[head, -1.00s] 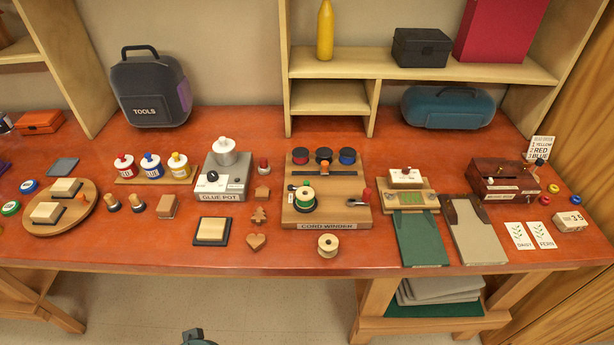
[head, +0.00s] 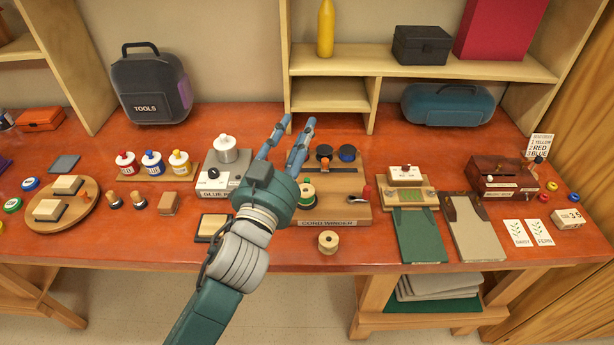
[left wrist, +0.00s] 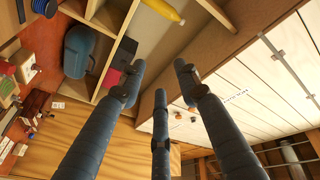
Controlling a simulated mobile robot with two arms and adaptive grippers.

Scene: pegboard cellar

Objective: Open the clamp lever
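My left gripper (head: 297,124) reaches over the bench in front of the cord winder's left part. Its blue-grey fingers are spread with nothing between them; they also show apart in the left wrist view (left wrist: 160,75). The cord winder (head: 346,212) is a wooden board with a green spool (head: 306,194), blue and dark spools at its back, a small orange-topped part (head: 324,164) and a red-knobbed part (head: 366,194) at its right edge. I cannot tell which part is the clamp lever. The gripper hides the winder's left side and red spool. My right gripper is not in view.
The glue pot (head: 228,158) stands just left of the gripper. A loose pale spool (head: 328,242) lies in front of the winder. A brown wooden device (head: 500,178) with a dark-knobbed lever stands at right. Shelves (head: 430,71) rise behind the bench.

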